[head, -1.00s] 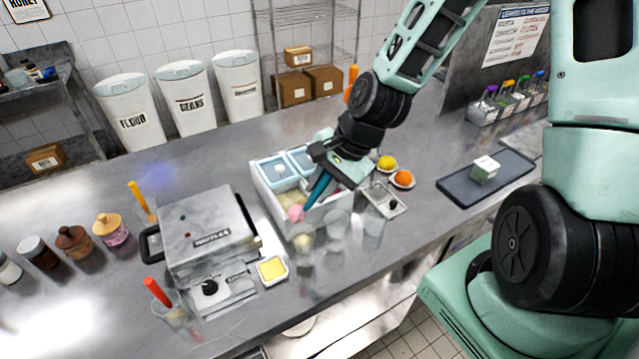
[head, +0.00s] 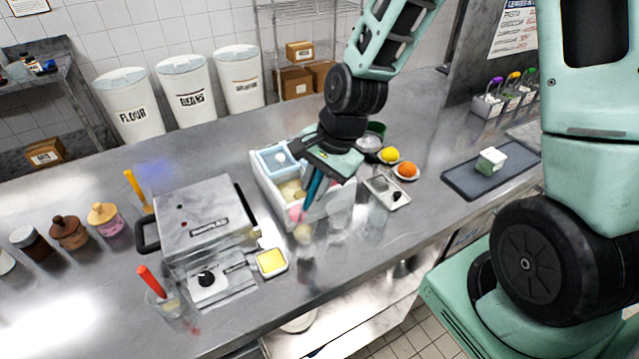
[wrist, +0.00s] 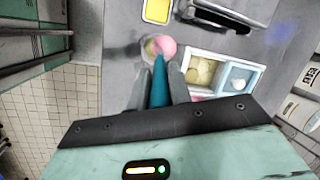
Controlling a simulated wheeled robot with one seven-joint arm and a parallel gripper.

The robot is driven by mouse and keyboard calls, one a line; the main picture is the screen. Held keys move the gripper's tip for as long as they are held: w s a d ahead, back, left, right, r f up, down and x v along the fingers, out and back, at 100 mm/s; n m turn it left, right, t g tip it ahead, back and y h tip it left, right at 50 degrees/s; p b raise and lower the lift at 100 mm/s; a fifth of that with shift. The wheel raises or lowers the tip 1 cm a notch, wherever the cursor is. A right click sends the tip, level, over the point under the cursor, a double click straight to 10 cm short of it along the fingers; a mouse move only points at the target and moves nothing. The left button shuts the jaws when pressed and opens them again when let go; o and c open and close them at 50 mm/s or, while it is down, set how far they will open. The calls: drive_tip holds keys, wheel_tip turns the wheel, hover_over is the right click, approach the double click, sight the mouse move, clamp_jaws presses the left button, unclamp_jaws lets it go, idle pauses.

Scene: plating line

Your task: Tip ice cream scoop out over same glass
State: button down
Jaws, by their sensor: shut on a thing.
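My gripper (wrist: 159,82) is shut on the teal handle of the ice cream scoop (wrist: 159,78). In the head view the scoop (head: 312,190) slants down and left from my gripper, in front of the ice cream box (head: 333,208). A pink ball of ice cream (wrist: 168,47) is at the scoop's end. It overlaps the rim of a clear glass (wrist: 147,44) in the wrist view; the height between them is unclear. The glass holds something pale yellow, also seen in the head view (head: 303,235). The scoop's bowl is mostly hidden by the pink ball.
Clear glasses (head: 378,214) stand right of that glass. The waffle maker (head: 205,225) and a yellow-filled dish (head: 271,262) are left. A metal tray (head: 385,193), a lemon (head: 390,154) and an orange (head: 407,170) are right. The counter's front edge is close to the glasses.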

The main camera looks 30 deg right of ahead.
drive_tip(key=shift+w+a+r+g+h+p, duration=0.2)
drive_tip(key=shift+w+a+g+h+p, duration=0.15)
drive_tip(key=shift+a+h, duration=0.25)
drive_tip(key=shift+w+a+r+g+h+p, duration=0.2)
drive_tip(key=shift+a+g+h+p, duration=0.2)
drive_tip(key=shift+h, duration=0.2)
drive_tip(key=shift+w+a+f+g+h+p, duration=0.25)
drive_tip(key=shift+w+a+g+h+p, duration=0.3)
drive_tip(key=shift+a+h+p, duration=0.4)
drive_tip(key=shift+w+a+f+g+h+p, duration=0.25)
drive_tip(key=shift+w+a+g+h+p, duration=0.25)
drive_tip(key=shift+h, duration=0.6)
drive_tip(key=shift+w+a+f+g+h+p, duration=0.25)
drive_tip(key=shift+w+a+g+h+p, duration=0.15)
drive_tip(key=shift+a+g+h+p, duration=0.55)
drive_tip(key=shift+t, duration=0.25)
wheel_tip(320, 180, up, 6)
drive_tip(key=p, duration=0.3)
drive_tip(key=shift+d, duration=0.15)
